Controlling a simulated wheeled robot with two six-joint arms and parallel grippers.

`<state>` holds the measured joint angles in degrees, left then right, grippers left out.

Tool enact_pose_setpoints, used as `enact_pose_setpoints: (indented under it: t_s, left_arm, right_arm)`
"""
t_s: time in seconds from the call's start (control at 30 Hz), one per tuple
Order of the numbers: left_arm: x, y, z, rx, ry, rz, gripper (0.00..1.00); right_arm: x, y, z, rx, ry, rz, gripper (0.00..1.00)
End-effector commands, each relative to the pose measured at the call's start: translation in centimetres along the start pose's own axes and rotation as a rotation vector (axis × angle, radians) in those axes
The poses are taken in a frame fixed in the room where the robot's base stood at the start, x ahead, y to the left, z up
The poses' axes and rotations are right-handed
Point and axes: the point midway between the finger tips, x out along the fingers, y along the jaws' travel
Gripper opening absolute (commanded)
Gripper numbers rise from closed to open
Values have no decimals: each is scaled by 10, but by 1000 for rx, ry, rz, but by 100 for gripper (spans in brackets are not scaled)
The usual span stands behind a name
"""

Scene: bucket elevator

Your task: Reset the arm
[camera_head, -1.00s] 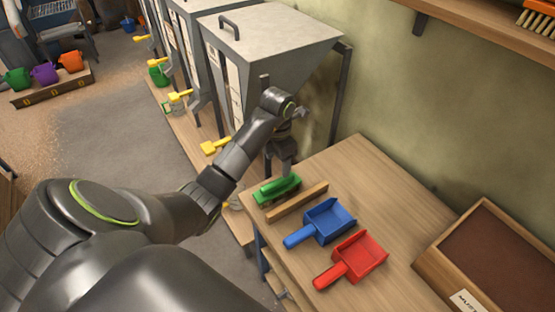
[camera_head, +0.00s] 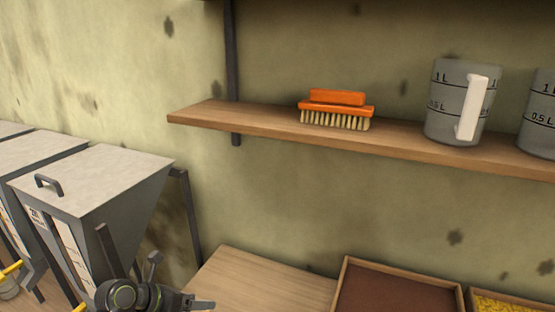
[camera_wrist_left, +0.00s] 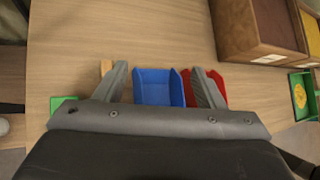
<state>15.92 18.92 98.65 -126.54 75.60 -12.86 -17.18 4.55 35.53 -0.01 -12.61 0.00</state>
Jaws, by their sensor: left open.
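My left gripper (camera_wrist_left: 162,80) is open, its two fingers spread apart and nothing between them touching. In the left wrist view a blue scoop (camera_wrist_left: 158,88) lies on the wooden table beyond the fingers, and a red scoop (camera_wrist_left: 217,88) lies to its right, partly behind the right finger. A bit of a green thing (camera_wrist_left: 62,103) shows at the left, mostly hidden by the gripper. In the head view, only the end of my left arm shows at the bottom edge. My right gripper is not in view.
A shelf (camera_head: 400,150) carries an orange brush (camera_head: 337,110) and a grey measuring jug (camera_head: 455,100). A grey hopper (camera_head: 95,180) stands at the left. Wooden bins (camera_head: 395,290) sit on the table (camera_head: 265,285). A green tray (camera_wrist_left: 300,82) shows at the far right.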

Motion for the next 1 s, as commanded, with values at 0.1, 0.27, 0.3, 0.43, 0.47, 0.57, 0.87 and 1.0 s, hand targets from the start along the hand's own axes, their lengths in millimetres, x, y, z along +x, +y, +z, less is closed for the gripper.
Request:
enact_pose_setpoints:
  t_s: [0.1, 0.27, 0.3, 0.43, 0.47, 0.57, 0.87, 1.0]
  left_arm:
    - [-8, -31, 22, -89, -242, -120, 63]
    - [-41, -58, 51, -264, -560, -263, 63]
    - [-51, -61, 57, -319, -635, -294, 63]
    - [-91, -62, 70, -520, -875, -380, 63]
    - [-100, -60, 71, -571, -927, -396, 63]
    - [-131, -48, 69, -758, -1092, -440, 63]
    - [-197, 13, 10, -1422, -1486, -442, 63]
    - [-206, 36, -43, -1775, -1596, -364, 63]
  right_arm:
    - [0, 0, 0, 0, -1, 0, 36]
    - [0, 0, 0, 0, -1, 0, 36]
    - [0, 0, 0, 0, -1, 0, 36]
    - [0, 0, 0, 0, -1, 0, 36]
    - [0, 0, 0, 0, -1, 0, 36]
    - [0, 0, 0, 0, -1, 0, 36]
    - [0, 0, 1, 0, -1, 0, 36]
    - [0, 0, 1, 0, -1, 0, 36]
